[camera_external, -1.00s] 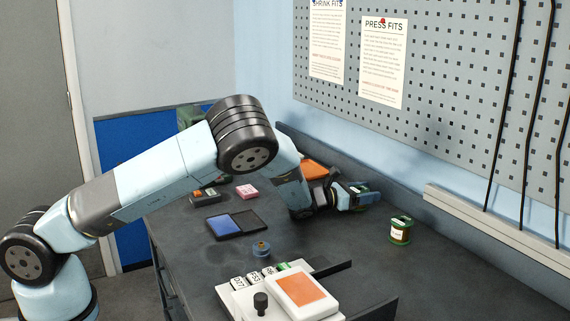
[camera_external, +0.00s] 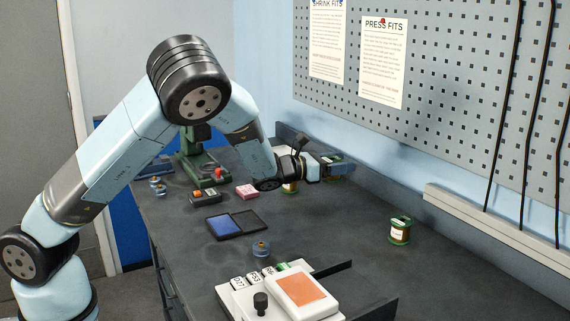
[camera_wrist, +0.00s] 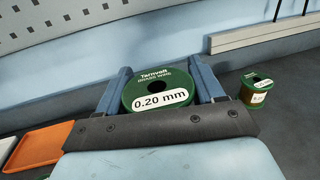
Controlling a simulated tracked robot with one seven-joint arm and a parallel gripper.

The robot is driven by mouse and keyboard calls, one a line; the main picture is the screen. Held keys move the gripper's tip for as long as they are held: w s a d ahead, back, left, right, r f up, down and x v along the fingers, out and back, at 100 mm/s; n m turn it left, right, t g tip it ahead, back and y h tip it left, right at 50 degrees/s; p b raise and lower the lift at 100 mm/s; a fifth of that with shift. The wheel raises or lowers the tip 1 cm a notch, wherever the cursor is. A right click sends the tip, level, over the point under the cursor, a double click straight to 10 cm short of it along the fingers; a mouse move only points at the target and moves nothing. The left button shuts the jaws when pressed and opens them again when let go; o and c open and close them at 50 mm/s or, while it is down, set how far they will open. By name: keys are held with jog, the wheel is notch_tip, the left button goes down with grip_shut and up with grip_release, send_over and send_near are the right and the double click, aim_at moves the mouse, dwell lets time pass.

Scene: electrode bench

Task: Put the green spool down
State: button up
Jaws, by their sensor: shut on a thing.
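My gripper (camera_external: 340,166) is shut on a green spool (camera_wrist: 158,84). In the wrist view its label reads brass wire, 0.20 mm, and it sits between the two blue fingers. In the external view the held spool (camera_external: 333,158) shows only as a small green patch, above the far part of the bench. I cannot tell how high it is held. A second green spool with copper-coloured wire (camera_external: 400,230) stands upright on the bench, to the right of the gripper; it also shows in the wrist view (camera_wrist: 256,89).
Another spool (camera_external: 290,187) stands below my wrist, partly hidden. An orange tray (camera_wrist: 40,147) lies at the wrist view's left. The pegboard wall (camera_external: 450,100) rises behind.

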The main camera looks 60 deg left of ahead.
aim_at(328, 160)
jog(key=s, duration=0.1)
jog(key=s+r, duration=0.1)
jog(key=s, duration=0.1)
jog(key=shift+s+r, duration=0.3)
jog(key=s+a+n+y, duration=0.2)
jog(key=s+n+y, duration=0.15)
jog(key=s, duration=0.45)
jog(key=s+a+n+y, duration=0.2)
jog(key=s+y, duration=0.2)
jog(key=s, duration=0.4)
jog(key=shift+y, duration=0.35)
jog(key=w+f, duration=0.2)
jog(key=w, duration=0.2)
jog(key=w+f, duration=0.3)
jog(key=w, duration=0.1)
jog(key=w+f, duration=0.3)
jog(key=w, duration=0.1)
jog(key=shift+w+a+f, duration=0.15)
jog(key=shift+w+a, duration=0.2)
jog(key=shift+a, duration=0.05)
jog(key=shift+w+f, duration=0.65)
jog(key=shift+f, duration=1.65)
jog(key=o, duration=1.5)
jog(key=shift+f, duration=0.1)
